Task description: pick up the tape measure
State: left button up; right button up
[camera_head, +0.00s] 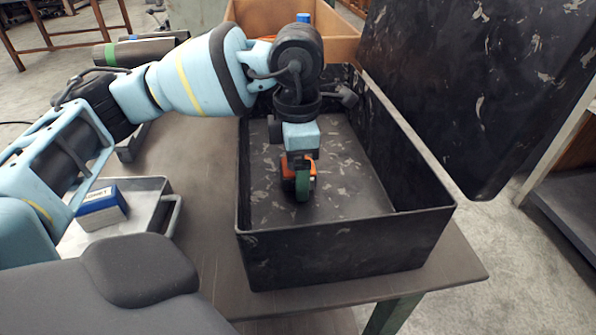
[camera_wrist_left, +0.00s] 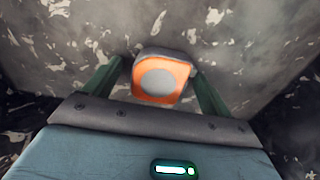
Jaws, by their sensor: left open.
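The tape measure (camera_wrist_left: 161,78) is orange with a dark grey edge and a pale round disc on its face. In the head view the orange tape measure (camera_head: 290,172) is inside the black bin, partly hidden by my left gripper. My left gripper (camera_wrist_left: 158,82) is open, with one green finger on each side of the tape measure. A small gap seems to show beside each finger. In the head view my left gripper (camera_head: 302,184) points down into the bin. My right gripper is not in view.
The black bin (camera_head: 345,240) has tall walls around the gripper and stands on a table (camera_head: 465,262). An orange-brown box (camera_head: 340,48) stands behind it. A metal tray (camera_head: 150,184) with a blue box (camera_head: 102,208) lies to the left. A dark panel (camera_head: 470,90) rises at the right.

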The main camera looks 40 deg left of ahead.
pick_arm(q)
jog(key=c, duration=1.2)
notch_tip(320, 180, up, 10)
jog(key=shift+r+p, duration=0.1)
jog(key=shift+p, duration=0.7)
